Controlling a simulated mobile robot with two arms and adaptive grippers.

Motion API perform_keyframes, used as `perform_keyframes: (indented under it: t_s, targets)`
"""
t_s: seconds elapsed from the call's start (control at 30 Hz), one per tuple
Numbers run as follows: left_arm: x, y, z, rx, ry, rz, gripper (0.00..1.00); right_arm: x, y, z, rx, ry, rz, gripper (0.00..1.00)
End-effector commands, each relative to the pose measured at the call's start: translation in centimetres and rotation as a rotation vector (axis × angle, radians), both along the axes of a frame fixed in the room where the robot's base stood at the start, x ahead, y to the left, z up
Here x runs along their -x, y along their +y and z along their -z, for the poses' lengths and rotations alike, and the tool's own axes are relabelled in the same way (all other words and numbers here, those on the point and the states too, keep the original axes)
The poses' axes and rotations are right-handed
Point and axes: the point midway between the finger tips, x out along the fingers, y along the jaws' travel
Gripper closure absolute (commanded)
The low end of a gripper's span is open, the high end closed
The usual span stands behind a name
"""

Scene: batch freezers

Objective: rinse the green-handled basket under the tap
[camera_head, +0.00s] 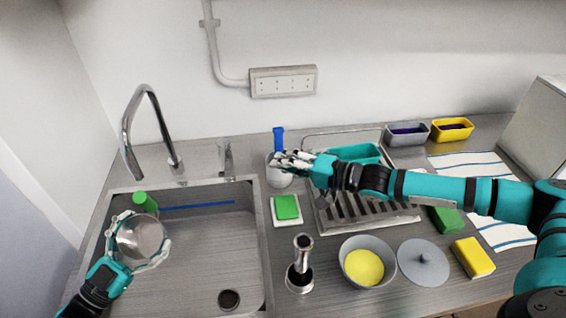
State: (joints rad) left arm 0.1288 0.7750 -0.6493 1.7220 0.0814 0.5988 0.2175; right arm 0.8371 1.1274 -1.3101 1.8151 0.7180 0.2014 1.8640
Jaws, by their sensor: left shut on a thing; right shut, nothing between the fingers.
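The green-handled basket (141,235) is a round metallic bowl shape with a green handle (146,203) pointing toward the back of the sink. It is over the left part of the sink (205,255). My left gripper (145,240) is shut on it, with fingers around its sides. I see no water stream. My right gripper (285,163) is shut and empty, over the counter right of the sink, in front of a white holder (279,181) with a blue-handled tool (278,140).
A green sponge (287,207) on a white dish, a metal tamper-like piece (300,265), a grey bowl (350,247), a grey lid (423,262) and a yellow sponge (473,257) crowd the counter. A drying rack (365,215) lies under my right arm. The sink's middle is clear.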

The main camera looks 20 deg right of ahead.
Motion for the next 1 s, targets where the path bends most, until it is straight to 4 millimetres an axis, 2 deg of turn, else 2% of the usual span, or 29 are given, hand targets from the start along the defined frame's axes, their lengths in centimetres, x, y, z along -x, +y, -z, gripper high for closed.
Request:
perform_keyframes:
  t_s: [0.43,1.0]
  targets:
    - [0.1,0.0,-0.2,0.001,-0.001,0.000,0.52,0.0,0.0,-0.2,0.000,0.000,0.000,1.00]
    - [4.2,-0.4,-3.8,0.001,0.001,0.000,0.52,0.0,0.0,-5.3,0.000,0.000,0.000,1.00]
